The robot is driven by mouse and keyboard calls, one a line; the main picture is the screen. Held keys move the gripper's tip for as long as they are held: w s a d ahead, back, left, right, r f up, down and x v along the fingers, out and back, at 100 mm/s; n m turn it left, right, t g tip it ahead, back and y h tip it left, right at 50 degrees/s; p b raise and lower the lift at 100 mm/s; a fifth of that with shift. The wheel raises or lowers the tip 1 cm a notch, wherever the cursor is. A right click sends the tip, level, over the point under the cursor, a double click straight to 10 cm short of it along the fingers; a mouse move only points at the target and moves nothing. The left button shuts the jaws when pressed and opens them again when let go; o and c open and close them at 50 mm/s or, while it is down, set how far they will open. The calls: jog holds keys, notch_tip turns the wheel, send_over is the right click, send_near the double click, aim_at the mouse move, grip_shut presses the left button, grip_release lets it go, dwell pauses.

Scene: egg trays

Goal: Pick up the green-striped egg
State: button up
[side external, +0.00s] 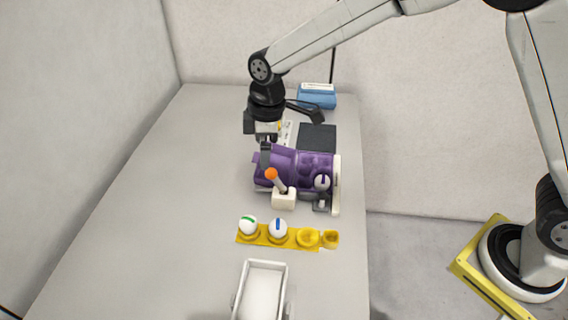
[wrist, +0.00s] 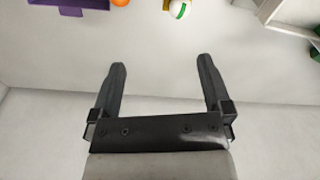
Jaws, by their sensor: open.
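The green-striped egg (side external: 248,226) is white with a green band and sits in the leftmost cup of the yellow egg holder (side external: 292,240). It also shows at the top edge of the wrist view (wrist: 179,9), beyond my fingertips and partly cut off. My gripper (side external: 265,160) is open and empty, behind the egg in the side view and well apart from it. In the wrist view my gripper (wrist: 161,66) shows two spread dark fingers with only bare table between them.
A white bin (side external: 263,292) stands in front. The table's left is clear.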

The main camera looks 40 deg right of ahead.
jog(key=m, duration=0.1)
send_over(248, 218)
jog(key=f, duration=1.1)
jog(key=shift+s+d+f, duration=0.1)
jog(key=shift+d, duration=0.3)
jog(key=shift+a+f, duration=0.15)
jog(key=shift+f, duration=1.75)
jog(key=shift+f, duration=0.1)
jog(key=shift+a+f, duration=0.15)
jog(key=shift+f, duration=1.1)
jog(key=shift+a+f, duration=0.15)
jog(key=shift+f, duration=1.05)
jog(key=c, duration=0.8)
